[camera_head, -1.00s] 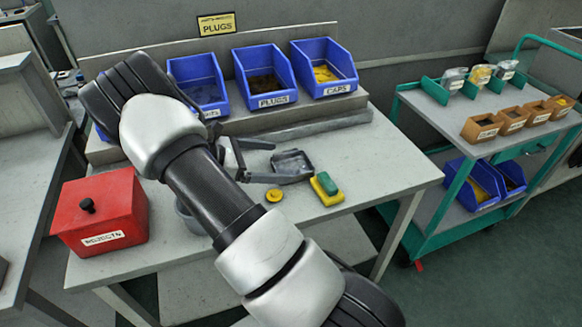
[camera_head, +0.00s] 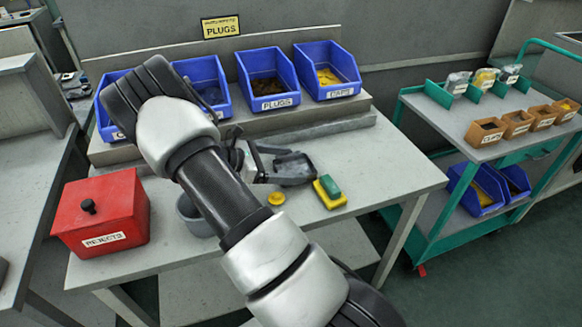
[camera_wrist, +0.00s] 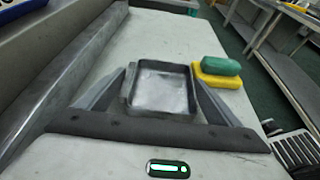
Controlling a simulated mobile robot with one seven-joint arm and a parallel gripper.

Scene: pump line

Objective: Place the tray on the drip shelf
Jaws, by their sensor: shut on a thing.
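The tray is a small, dark grey, square dish (camera_head: 294,172) over the right part of the table; it also shows in the wrist view (camera_wrist: 160,92). My gripper (camera_head: 277,163) is shut on it, with one finger along each side in the wrist view (camera_wrist: 162,78). I cannot tell whether the tray touches the tabletop or hangs just above it. A long, low grey ledge (camera_head: 325,127) runs behind the tray in front of the blue bins. No label marks it as the drip shelf, so I cannot tell if it is that.
A green and yellow sponge (camera_head: 329,194) lies right of the tray, with a yellow round piece (camera_head: 276,198) nearby. A grey cup (camera_head: 190,216) is partly behind my arm. A red rejects box (camera_head: 101,213) stands left. Blue bins (camera_head: 268,78) line the back. The table's right side is clear.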

